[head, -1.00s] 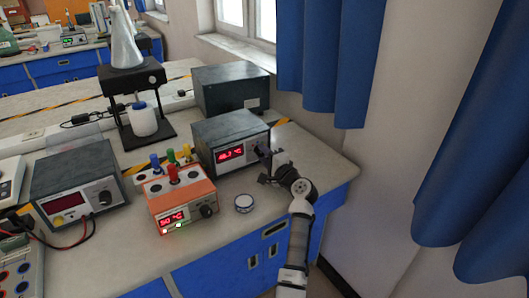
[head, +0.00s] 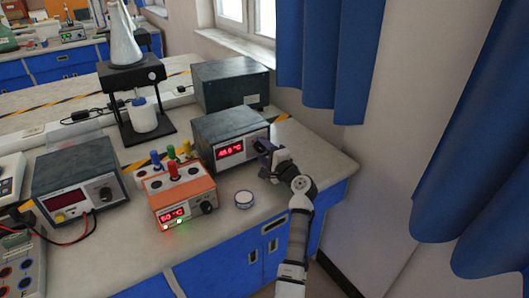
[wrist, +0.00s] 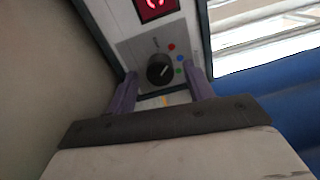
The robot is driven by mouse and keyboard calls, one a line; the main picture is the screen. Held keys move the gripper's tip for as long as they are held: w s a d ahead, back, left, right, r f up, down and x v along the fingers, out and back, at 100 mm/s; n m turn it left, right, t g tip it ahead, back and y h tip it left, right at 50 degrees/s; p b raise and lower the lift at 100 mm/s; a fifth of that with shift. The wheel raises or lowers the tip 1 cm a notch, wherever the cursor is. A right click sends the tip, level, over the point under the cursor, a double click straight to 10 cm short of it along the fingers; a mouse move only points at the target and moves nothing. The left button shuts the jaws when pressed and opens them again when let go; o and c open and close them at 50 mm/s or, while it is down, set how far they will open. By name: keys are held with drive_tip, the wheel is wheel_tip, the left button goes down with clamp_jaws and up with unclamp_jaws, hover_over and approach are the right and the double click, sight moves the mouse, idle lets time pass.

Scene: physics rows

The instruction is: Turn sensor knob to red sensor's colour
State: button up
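The grey meter box (head: 213,129) with a red lit display stands at the bench's right side. Its black sensor knob (wrist: 160,69) shows in the wrist view, with red, blue and green dots beside it. I cannot tell which dot its pointer faces. My gripper (head: 266,152) is at the meter's front; in the wrist view its fingers (wrist: 161,77) are open, one on each side of the knob. I cannot tell if they touch it. The red-handled sensor (head: 173,171) stands upright in the orange box (head: 185,198), near blue, green and yellow ones.
Another grey meter (head: 77,182) with cables stands at the left. A dark box (head: 230,85) is behind. Blue curtains (head: 335,50) hang at the right.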

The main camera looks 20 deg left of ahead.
drive_tip(key=b+v, duration=0.2)
drive_tip(key=v, duration=1.2)
drive_tip(key=shift+a+b, duration=0.1)
drive_tip(key=shift+b, duration=0.3)
